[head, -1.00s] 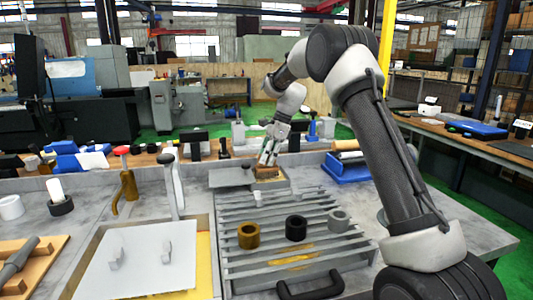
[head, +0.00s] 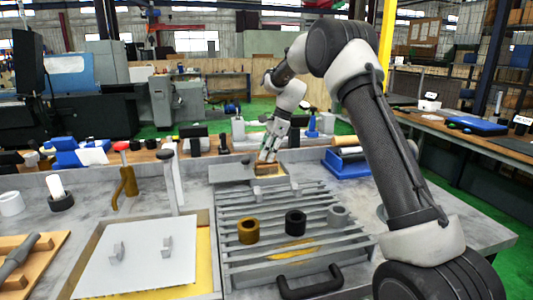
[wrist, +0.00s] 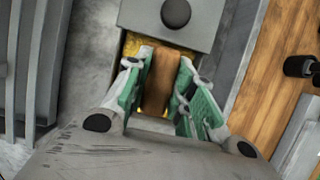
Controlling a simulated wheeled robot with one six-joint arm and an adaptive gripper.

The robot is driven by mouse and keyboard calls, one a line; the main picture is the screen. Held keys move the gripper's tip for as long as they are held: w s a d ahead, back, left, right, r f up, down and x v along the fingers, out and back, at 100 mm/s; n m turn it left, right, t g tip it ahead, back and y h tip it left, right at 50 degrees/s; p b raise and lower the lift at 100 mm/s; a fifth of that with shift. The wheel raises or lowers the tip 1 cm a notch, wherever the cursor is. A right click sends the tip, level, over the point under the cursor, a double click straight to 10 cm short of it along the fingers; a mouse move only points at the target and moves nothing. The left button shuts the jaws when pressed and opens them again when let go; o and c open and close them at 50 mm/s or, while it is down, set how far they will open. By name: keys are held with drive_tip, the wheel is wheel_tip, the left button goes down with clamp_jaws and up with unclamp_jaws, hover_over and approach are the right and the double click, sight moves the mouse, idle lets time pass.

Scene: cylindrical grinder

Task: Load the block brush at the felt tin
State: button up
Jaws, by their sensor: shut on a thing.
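The block brush (wrist: 163,75) is a brown wooden block, upright between the green-padded fingers of my gripper (wrist: 160,95) in the wrist view. My gripper is shut on it from both sides. The felt tin (wrist: 133,48) is a small grey box with yellow felt inside, directly beneath the brush. The brush's lower end is at the felt, but I cannot tell whether it touches. In the head view my gripper (head: 270,153) points down at the tin (head: 270,173) at the back of the bench, and the brush (head: 266,166) shows as a small brown patch.
A grey lid or plate with a black knob (wrist: 175,12) adjoins the tin. A slatted grey rack (head: 270,212) with several rings stands in front. A blue tray (head: 346,167) lies to the right, and upright tools (head: 172,180) stand to the left.

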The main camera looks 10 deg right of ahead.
drive_tip(key=shift+f, duration=0.4)
idle(1.0)
drive_tip(key=shift+r, duration=3.55)
